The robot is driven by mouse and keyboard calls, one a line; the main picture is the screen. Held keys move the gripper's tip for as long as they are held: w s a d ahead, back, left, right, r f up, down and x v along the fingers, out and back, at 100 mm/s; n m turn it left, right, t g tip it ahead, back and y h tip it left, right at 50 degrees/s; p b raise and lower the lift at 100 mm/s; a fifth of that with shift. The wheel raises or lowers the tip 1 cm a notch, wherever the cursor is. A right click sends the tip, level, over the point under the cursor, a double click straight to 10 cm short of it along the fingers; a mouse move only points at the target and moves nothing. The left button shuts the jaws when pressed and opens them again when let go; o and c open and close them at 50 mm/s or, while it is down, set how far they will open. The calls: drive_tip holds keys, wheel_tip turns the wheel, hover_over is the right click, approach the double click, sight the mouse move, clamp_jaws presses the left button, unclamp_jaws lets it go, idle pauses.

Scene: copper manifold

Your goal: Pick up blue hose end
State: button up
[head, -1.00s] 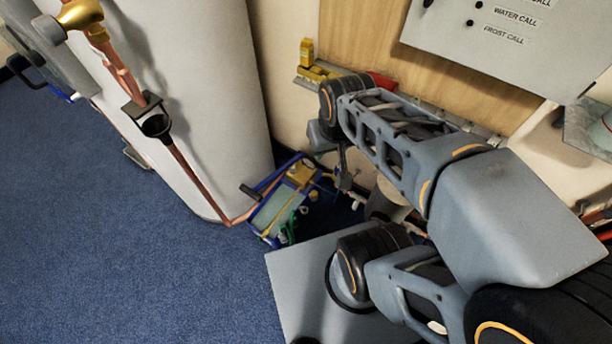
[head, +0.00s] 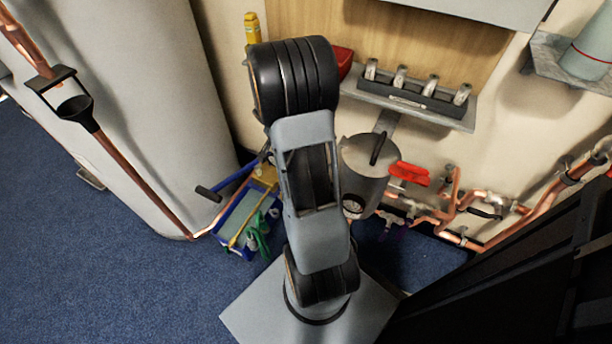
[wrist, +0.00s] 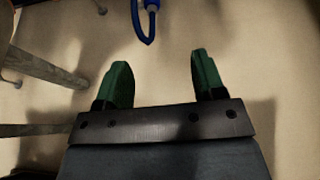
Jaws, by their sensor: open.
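In the wrist view, a blue hose (wrist: 143,20) shows at the top edge as a curved piece with a pale fitting at its upper right. The rest of it is cut off by the frame. My gripper (wrist: 162,72) has two green-tipped fingers spread wide with nothing between them. The blue hose is beyond the fingertips, slightly left of the middle of the gap, and apart from both fingers. In the head view, my arm stands upright in the middle; my gripper and this hose end cannot be made out there.
In the head view, a blue crate (head: 222,217) with tools stands on the carpet. A grey metal pot (head: 362,165), red handle (head: 409,173) and copper pipes (head: 455,210) are right of my arm. A shelf (head: 455,121) is above them. A white cylinder (head: 150,110) fills the left.

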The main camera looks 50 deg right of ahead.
drive_tip(key=shift+w+d+f+m+b, duration=0.1)
drive_tip(key=shift+d+f+m+b, duration=0.25)
drive_tip(key=shift+d+f+b, duration=2)
drive_tip(key=shift+w+d+f+m+p, duration=0.1)
drive_tip(key=shift+d+f+m+p, duration=0.55)
drive_tip(key=shift+f, duration=3.55)
drive_tip(key=shift+w+d+f+m+b, duration=0.1)
drive_tip(key=shift+d+f+b, duration=1.55)
drive_tip(key=shift+f, duration=1.65)
drive_tip(key=shift+d, duration=0.2)
drive_tip(key=c, duration=1.1)
